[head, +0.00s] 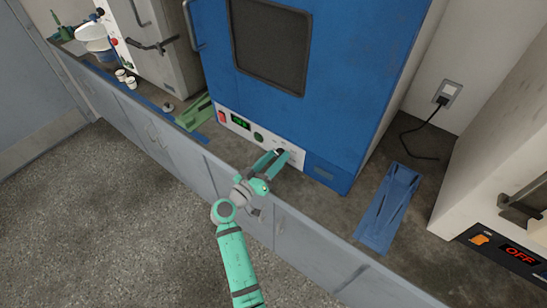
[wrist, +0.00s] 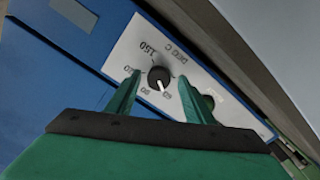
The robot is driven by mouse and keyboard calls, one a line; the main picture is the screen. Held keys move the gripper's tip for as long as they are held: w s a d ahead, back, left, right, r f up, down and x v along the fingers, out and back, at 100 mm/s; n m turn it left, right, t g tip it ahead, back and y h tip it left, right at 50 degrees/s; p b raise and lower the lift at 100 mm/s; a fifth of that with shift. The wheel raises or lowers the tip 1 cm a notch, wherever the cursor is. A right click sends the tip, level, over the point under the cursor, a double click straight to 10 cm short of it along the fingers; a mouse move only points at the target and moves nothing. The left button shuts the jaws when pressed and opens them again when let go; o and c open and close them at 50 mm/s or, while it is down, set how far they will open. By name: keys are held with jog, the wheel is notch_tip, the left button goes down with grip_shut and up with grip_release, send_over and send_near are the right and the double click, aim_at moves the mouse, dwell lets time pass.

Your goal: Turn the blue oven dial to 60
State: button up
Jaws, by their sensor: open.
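The blue oven (head: 330,50) stands on the counter, with a white control panel (head: 297,156) along its lower front. In the wrist view, the round black dial (wrist: 159,77) sits on this panel with printed numbers around it, upside down. Its white pointer mark lies on the lower right side, towards a label that looks like 60; the exact reading is hard to tell. My gripper (head: 274,155) is at the panel, and its fingers hide most of the dial in the head view. In the wrist view, the open green fingers stand on either side of the dial, apart from it.
The panel also has a red switch (head: 221,116), a green display (head: 240,121) and a dark green knob (head: 258,137). A green rack-like piece (head: 196,113) and a blue one (head: 388,209) lie on the counter either side. A white machine reading OFF (head: 520,254) stands at right.

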jog(key=v, duration=1.1)
jog(key=shift+w+d, duration=0.1)
jog(key=shift+w, duration=0.1)
jog(key=s+d+f+n+g+y, duration=0.2)
jog(key=s+f+n+y, duration=0.2)
jog(key=s+f+y, duration=0.95)
jog(key=s+d+r+m+t+h, duration=0.1)
jog(key=s+r, duration=0.5)
jog(key=s, duration=0.6)
jog(key=s+d+r+m+t+h, duration=0.1)
jog(key=s+r, duration=0.5)
jog(key=s, duration=0.7)
jog(key=shift+s+d+r+m+t+h, duration=0.2)
jog(key=shift+d+r+m+t+h, duration=0.25)
jog(key=shift+d, duration=0.75)
